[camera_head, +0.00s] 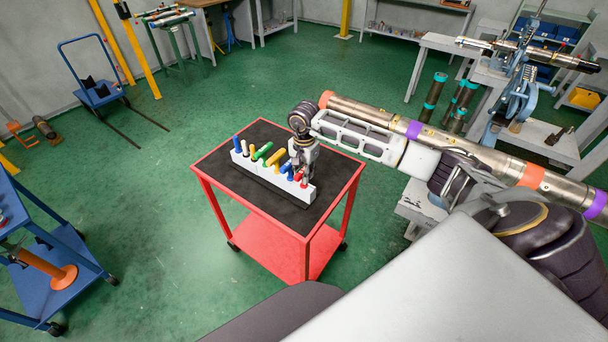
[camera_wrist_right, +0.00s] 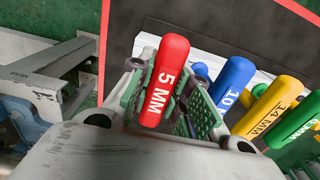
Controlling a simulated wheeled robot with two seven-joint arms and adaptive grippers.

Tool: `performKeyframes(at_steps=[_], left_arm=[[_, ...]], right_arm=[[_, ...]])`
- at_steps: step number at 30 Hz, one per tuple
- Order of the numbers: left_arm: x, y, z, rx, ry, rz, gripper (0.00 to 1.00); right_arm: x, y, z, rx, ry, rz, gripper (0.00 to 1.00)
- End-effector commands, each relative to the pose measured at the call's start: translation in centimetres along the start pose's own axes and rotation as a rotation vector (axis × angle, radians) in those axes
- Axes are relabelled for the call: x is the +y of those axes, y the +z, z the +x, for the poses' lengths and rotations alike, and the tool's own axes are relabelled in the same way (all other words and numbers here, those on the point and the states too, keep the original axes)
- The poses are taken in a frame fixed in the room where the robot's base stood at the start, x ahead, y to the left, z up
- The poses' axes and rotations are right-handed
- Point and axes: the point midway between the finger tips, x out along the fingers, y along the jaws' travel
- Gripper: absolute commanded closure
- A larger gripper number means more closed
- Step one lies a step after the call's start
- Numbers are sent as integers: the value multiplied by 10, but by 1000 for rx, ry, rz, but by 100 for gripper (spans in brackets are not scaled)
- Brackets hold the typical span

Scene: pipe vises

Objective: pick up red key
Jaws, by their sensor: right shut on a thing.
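The red key (camera_head: 304,182), marked 5 MM, sits at the near right end of a row of coloured keys in a white holder (camera_head: 262,175) on the red cart. In the right wrist view, the red key (camera_wrist_right: 166,78) stands between the two green-padded fingers of my right gripper (camera_wrist_right: 165,98), which is shut on it. In the head view, my right gripper (camera_head: 303,168) reaches down over this end of the holder and partly covers the keys there. The key's lower end is hidden. My left gripper is not in view.
The blue key (camera_wrist_right: 232,82), marked 10, stands close beside the gripper, with a yellow key (camera_wrist_right: 268,106) beyond it. The red cart (camera_head: 306,238) has bare dark top around the holder. A blue cart (camera_head: 62,262) stands at the left, with open green floor between.

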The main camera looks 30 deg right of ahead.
Motion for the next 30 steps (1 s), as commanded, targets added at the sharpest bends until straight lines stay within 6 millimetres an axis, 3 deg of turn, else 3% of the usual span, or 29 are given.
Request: performKeyframes(at_steps=[11,30], left_arm=[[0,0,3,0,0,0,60],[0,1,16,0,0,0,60]], right_arm=[[0,-1,-14,2,-2,0,100],[-1,0,-91,1,-2,0,100]])
